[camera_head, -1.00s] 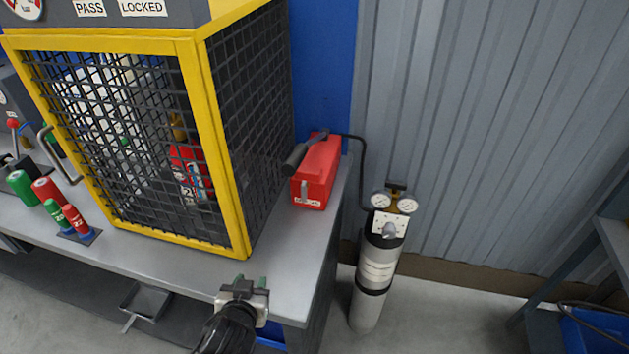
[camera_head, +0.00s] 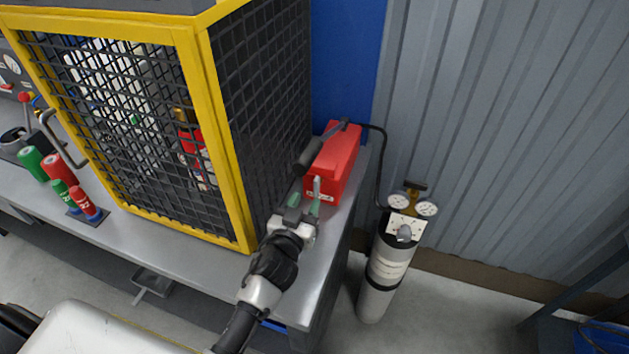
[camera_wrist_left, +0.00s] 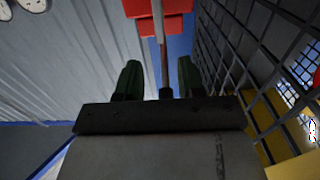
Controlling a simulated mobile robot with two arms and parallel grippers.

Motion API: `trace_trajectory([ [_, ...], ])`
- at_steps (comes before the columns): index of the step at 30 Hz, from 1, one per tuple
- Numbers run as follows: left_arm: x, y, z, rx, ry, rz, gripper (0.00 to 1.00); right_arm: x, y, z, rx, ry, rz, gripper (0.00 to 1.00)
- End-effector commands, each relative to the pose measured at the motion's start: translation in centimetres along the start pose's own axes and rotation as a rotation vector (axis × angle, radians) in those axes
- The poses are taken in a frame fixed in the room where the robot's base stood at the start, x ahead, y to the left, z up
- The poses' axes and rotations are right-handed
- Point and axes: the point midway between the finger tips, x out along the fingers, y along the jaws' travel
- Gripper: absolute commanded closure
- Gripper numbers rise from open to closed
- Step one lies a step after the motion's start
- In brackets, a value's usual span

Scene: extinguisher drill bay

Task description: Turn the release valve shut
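The red pump box (camera_head: 335,165) stands on the bench beside the cage, with a black-gripped handle on top. A small silver lever (camera_head: 317,187), which looks like the release valve, is on its front face above a label. My left gripper (camera_head: 305,204) is just in front of this face, its green-padded fingers apart and empty. In the left wrist view, the silver lever (camera_wrist_left: 158,18) lies ahead, in line with the gap between the fingers (camera_wrist_left: 160,78). I cannot tell whether a finger touches it. My right gripper is not in view.
The yellow-framed mesh cage (camera_head: 215,130) stands close on the left of my gripper. A hose runs from the box to a grey cylinder (camera_head: 385,265) with gauges on the right. Red and green cylinders (camera_head: 60,168) are on the bench (camera_head: 180,240) at left.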

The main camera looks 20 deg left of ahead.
Motion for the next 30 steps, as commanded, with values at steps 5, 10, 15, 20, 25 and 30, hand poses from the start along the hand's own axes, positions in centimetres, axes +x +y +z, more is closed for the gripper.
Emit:
trace_trajectory([
  [5, 3.5, 0.0, -0.2, 0.0, 0.0, -0.001, 0.62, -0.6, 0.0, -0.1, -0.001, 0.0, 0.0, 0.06],
  [10, 5.5, 0.0, -0.1, 0.0, 0.0, -0.002, 0.62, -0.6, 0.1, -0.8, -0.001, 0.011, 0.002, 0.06],
  [15, 6.3, 0.0, 0.0, 0.0, -0.001, -0.001, 0.62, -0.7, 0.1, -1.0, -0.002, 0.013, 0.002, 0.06],
  [20, 6.4, 0.0, 0.0, 0.0, -0.001, -0.001, 0.62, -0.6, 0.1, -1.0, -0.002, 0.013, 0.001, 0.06],
  [25, 6.3, 0.0, 0.0, 0.0, -0.001, -0.001, 0.76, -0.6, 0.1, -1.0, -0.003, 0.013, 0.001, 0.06],
  [30, 6.3, 0.0, 0.0, 0.0, -0.001, -0.001, 1.0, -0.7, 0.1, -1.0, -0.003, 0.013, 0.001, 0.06],
])
